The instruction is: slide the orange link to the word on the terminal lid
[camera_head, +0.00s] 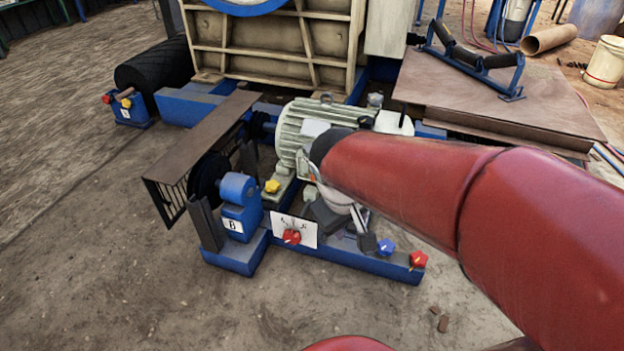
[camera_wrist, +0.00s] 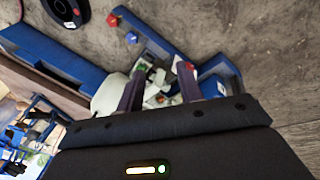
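My gripper (camera_wrist: 160,76) is open in the wrist view. Its two dark fingers stand apart, reaching over a pale box with small white and green parts (camera_wrist: 158,88) between them. I see nothing gripped. In the head view my red arm reaches to the side of the pale green motor (camera_head: 305,125) and hides much of its near end. A small orange-red spot (camera_head: 312,177) shows beside my wrist there; I cannot tell if it is the orange link. The terminal lid and its word cannot be made out in either view.
A blue frame (camera_head: 345,257) carries a white plate with a red knob (camera_head: 291,237), a blue knob (camera_head: 386,246) and a red knob (camera_head: 418,259). A blue bearing block marked B (camera_head: 238,205) stands left. A brown guard (camera_head: 200,140) lies beyond it. The front ground is mostly clear.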

